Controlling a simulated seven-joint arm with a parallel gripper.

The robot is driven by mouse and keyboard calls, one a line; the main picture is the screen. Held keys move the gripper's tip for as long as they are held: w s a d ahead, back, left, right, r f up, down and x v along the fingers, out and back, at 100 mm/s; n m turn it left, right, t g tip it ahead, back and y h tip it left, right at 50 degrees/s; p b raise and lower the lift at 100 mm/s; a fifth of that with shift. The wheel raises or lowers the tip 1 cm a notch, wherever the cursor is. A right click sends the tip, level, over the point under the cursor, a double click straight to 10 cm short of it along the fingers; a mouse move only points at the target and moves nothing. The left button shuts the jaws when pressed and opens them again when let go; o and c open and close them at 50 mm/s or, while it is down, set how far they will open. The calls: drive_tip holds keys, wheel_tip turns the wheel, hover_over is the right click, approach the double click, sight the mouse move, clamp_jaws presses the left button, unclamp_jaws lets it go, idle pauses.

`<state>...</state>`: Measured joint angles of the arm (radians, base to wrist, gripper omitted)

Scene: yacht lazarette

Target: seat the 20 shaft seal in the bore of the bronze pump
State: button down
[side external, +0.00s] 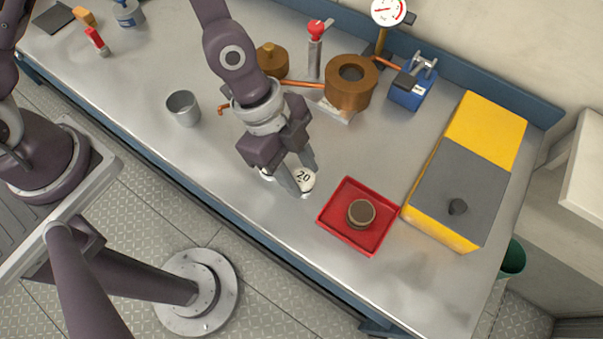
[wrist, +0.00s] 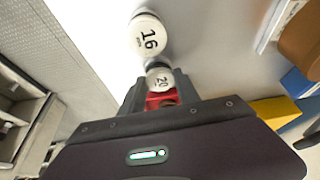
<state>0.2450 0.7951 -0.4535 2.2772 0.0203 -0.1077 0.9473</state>
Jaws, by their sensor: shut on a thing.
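The 20 shaft seal (side external: 303,179) is a small white-topped disc marked 20. My gripper (side external: 300,178) is shut on it low over the bench; I cannot tell whether it touches the surface. In the wrist view the 20 seal (wrist: 161,79) shows between the fingers. A white-topped piece marked 16 (wrist: 148,36) stands beside it, mostly hidden behind my gripper in the side view. The bronze pump (side external: 350,92) stands at the back of the bench, away from my gripper, with its dark round bore facing up.
A red tray (side external: 333,222) holding a brown round piece (side external: 361,213) lies right of my gripper. A yellow and grey box (side external: 465,170) is further right. A metal cup (side external: 184,108) stands left. A copper pipe, red-topped tool (side external: 315,45) and blue block (side external: 407,92) surround the pump.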

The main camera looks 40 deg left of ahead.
sight(304, 173)
wheel_tip(304, 173, up, 10)
drive_tip(key=w, duration=0.1)
drive_tip(key=w+a+r+n+t, duration=0.1)
drive_tip(key=w+a+r+n, duration=0.15)
drive_tip(key=w, duration=0.75)
drive_tip(key=w+a+r+n, duration=0.1)
drive_tip(key=w+r, duration=0.2)
drive_tip(key=w, duration=0.8)
drive_tip(key=f, duration=0.9)
drive_tip(key=shift+w+a+f, duration=0.15)
drive_tip(key=shift+a+f, duration=0.1)
drive_tip(key=c, duration=0.9)
unclamp_jaws()
drive_tip(key=shift+f, duration=0.15)
